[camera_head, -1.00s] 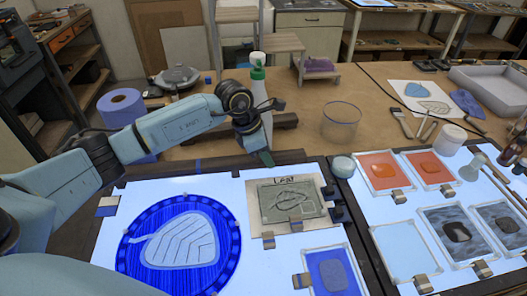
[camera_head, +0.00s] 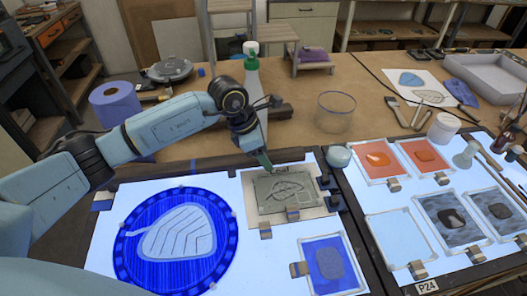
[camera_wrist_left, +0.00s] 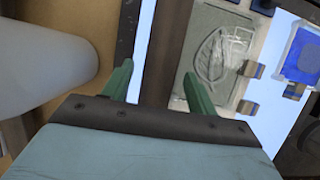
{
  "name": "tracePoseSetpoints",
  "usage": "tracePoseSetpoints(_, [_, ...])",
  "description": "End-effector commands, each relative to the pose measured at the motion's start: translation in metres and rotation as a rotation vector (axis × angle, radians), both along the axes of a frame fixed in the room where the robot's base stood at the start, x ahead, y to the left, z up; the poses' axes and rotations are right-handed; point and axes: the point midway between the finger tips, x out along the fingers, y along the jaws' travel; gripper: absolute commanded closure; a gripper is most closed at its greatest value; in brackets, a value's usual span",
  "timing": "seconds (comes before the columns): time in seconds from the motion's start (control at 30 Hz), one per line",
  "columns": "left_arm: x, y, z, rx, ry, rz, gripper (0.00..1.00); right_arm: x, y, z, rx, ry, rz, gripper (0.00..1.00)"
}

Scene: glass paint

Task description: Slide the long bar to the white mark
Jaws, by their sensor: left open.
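A long dark brown bar (camera_wrist_left: 165,45) lies along the back of the lit panel, beside the grey leaf plate (camera_head: 288,192), in the left wrist view. In the head view my gripper partly hides that strip. My left gripper (camera_head: 264,160) points down at the panel's back edge. In the left wrist view its green fingers (camera_wrist_left: 155,82) are apart, with the bar and a bright strip showing between them. I cannot tell whether they touch the bar. I cannot pick out a white mark. My right gripper is not in view.
A white bottle with a green neck (camera_head: 252,85) stands close behind my left gripper. A clear bowl (camera_head: 336,115) is to the right, a blue roll (camera_head: 116,104) to the left. A blue leaf disc (camera_head: 130,260) fills the panel's left.

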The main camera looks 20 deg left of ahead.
Motion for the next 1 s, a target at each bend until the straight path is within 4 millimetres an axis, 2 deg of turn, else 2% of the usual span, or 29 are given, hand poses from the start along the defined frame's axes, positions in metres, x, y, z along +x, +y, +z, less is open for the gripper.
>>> tracePoseSetpoints(0.17, [-0.003, 0.008, 0.021, 0.001, -0.006, 0.000, 0.42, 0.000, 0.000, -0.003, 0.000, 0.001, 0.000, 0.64])
tracePoseSetpoints(0.4, [-0.015, 0.026, 0.072, 0.001, -0.008, 0.001, 0.42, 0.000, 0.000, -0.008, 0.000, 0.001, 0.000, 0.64])
tracePoseSetpoints(0.6, [-0.022, 0.037, 0.106, 0.001, -0.005, 0.001, 0.42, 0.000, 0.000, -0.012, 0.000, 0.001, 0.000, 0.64])
tracePoseSetpoints(0.8, [-0.027, 0.042, 0.121, 0.001, -0.002, 0.001, 0.42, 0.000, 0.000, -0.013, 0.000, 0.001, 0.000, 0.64])
tracePoseSetpoints(1.0, [-0.027, 0.043, 0.123, 0.000, -0.001, 0.000, 0.42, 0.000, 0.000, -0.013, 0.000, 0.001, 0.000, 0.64])
